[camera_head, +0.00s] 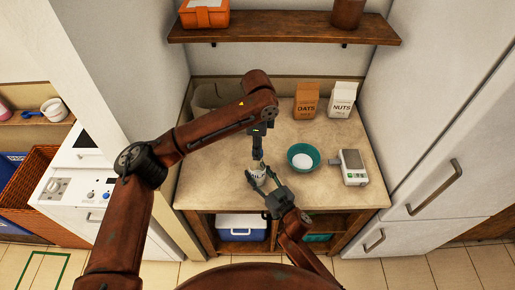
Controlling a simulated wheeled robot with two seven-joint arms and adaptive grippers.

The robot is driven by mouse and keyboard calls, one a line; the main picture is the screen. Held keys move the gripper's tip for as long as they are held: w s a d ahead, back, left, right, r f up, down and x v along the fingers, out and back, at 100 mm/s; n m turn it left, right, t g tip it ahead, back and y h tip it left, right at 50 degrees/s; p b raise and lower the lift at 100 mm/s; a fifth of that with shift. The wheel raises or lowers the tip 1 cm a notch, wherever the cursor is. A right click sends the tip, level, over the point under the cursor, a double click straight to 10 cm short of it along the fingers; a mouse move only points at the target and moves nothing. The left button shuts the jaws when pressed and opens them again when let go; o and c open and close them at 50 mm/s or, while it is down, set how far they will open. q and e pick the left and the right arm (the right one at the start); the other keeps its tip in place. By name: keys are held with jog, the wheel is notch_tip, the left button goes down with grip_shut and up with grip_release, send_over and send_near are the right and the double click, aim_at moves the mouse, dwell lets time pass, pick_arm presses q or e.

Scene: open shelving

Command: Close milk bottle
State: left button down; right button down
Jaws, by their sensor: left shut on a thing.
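The milk bottle (258,172) stands upright near the front middle of the counter, its white label partly showing. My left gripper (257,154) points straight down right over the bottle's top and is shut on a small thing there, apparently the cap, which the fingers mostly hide. Whether the cap touches the neck cannot be told. My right gripper (262,179) reaches in from the front right, with one finger on each side of the bottle's body, and looks shut on it.
A teal bowl (303,157) with white contents and a scale (352,167) stand right of the bottle. Oats (306,101) and nuts (342,100) cartons stand at the back right. A shelf (285,28) hangs above. The counter (205,178) is clear at its front left.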

pick_arm(q)
jog(key=m, duration=0.9)
jog(key=shift+m, duration=0.3)
jog(key=c, duration=1.5)
grip_release()
notch_tip(320, 180, up, 12)
pick_arm(e)
jog(key=c, duration=1)
grip_release()
